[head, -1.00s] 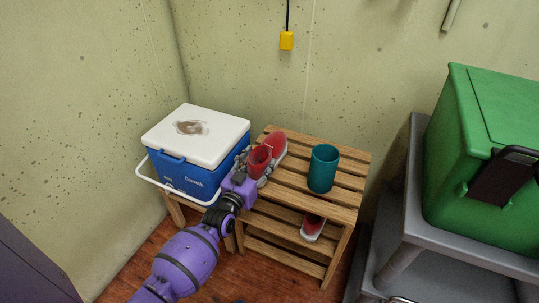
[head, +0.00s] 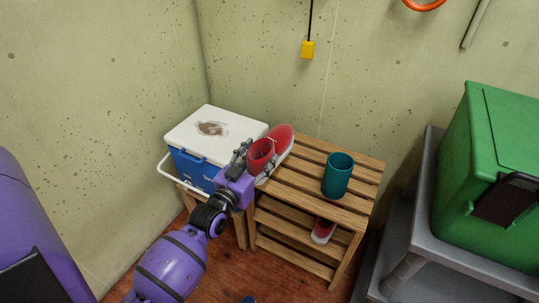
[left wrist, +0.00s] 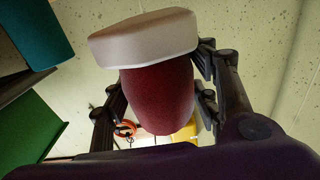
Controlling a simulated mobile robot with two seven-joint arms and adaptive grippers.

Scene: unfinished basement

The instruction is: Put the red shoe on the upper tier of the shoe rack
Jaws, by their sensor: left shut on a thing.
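The red shoe (head: 283,139) with a white sole is held at the left end of the wooden shoe rack's upper tier (head: 312,190). My left gripper (head: 252,165) is shut on it. In the left wrist view, the red shoe (left wrist: 158,95) lies between the two fingers, its white sole toward the top of the picture. I cannot tell whether the sole touches the slats. A second red and white shoe (head: 322,231) sits on the lower tier, partly hidden by the upper slats. My right gripper is not in view.
A teal cup (head: 337,176) stands on the upper tier, right of the held shoe. A blue cooler (head: 192,168) with a white lid stands close left of the rack. A green bin (head: 490,180) rests on a grey shelf (head: 425,240) at right. Slats between shoe and cup are bare.

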